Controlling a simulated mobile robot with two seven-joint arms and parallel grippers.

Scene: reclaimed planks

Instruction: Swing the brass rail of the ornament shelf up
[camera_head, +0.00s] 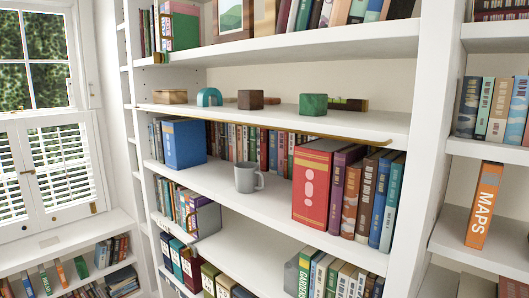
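The ornament shelf (280,114) is a white shelf in the upper middle of the bookcase. A thin brass rail (290,129) runs along its front edge, low, at about the level of the board, with its right end near the right upright. Along the shelf stand a wooden block (170,97), a teal arch (209,97), a brown cube (250,99) and a green cube (313,104). A low wooden piece (350,104) lies partly behind the green cube. Neither of my grippers is in view.
The shelf below holds a blue box (184,144), a grey mug (248,178) near its front, a big red book (315,183) and rows of books. A shuttered window (45,160) is at the left. An orange MAPS book (484,205) stands at the right.

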